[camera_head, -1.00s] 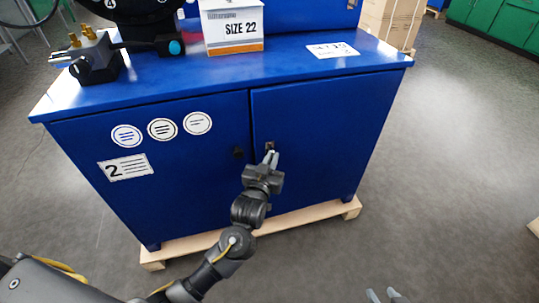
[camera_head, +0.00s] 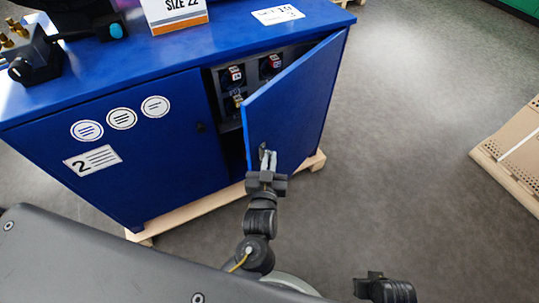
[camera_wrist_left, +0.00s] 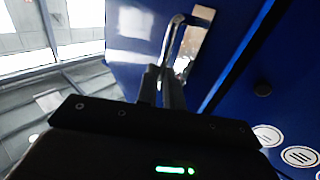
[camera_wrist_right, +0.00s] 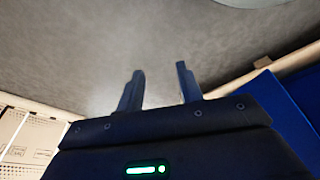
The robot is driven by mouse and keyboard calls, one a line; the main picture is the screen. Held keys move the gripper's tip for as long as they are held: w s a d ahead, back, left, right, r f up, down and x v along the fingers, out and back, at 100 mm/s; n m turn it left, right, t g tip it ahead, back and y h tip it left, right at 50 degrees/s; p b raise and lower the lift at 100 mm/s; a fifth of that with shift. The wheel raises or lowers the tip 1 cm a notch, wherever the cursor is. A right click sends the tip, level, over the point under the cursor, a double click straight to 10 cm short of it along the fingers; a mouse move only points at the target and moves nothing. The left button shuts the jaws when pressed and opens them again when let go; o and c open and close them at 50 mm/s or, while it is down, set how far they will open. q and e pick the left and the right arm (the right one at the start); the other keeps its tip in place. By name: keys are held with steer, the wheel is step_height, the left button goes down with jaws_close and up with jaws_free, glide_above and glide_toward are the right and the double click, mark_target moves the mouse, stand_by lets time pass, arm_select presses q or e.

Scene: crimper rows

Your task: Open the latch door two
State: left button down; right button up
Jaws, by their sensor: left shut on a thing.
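The blue cabinet (camera_head: 140,165) has two doors. Its right door (camera_head: 300,110) stands partly open, swung out toward me, and the left door with the "2" label (camera_head: 93,160) is closed. My left gripper (camera_head: 268,160) is shut on the latch handle at the free edge of the right door. In the left wrist view the metal handle (camera_wrist_left: 172,40) runs between the fingers (camera_wrist_left: 162,85). My right gripper (camera_wrist_right: 158,88) is open and empty over bare floor.
Dark equipment with coloured tags (camera_head: 233,76) shows inside the cabinet. A "SIZE 22" box (camera_head: 175,12) and a black device with brass fittings (camera_head: 32,55) sit on top. A cardboard stack on a pallet (camera_head: 515,150) stands right. Floor between is clear.

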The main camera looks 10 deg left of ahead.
arm_select(q)
steer(key=shift+w+d+r, duration=0.1)
steer(key=shift+w+r, duration=0.05)
steer(key=shift+r, duration=0.05)
steer(key=c, duration=1.5)
jaws_free()
steer(key=shift+w+f, duration=0.1)
steer(key=shift+w, duration=0.05)
steer(key=shift+c, duration=0.2)
steer(key=shift+s, duration=0.2)
steer(key=shift+s+f, duration=0.1)
steer(key=shift+s, duration=0.2)
steer(key=s+d, duration=0.1)
steer(key=s, duration=0.9)
steer(key=shift+d+p, duration=0.15)
steer(key=shift+p, duration=0.2)
arm_select(e)
steer(key=shift+w+f, duration=0.3)
steer(key=shift+f, duration=0.3)
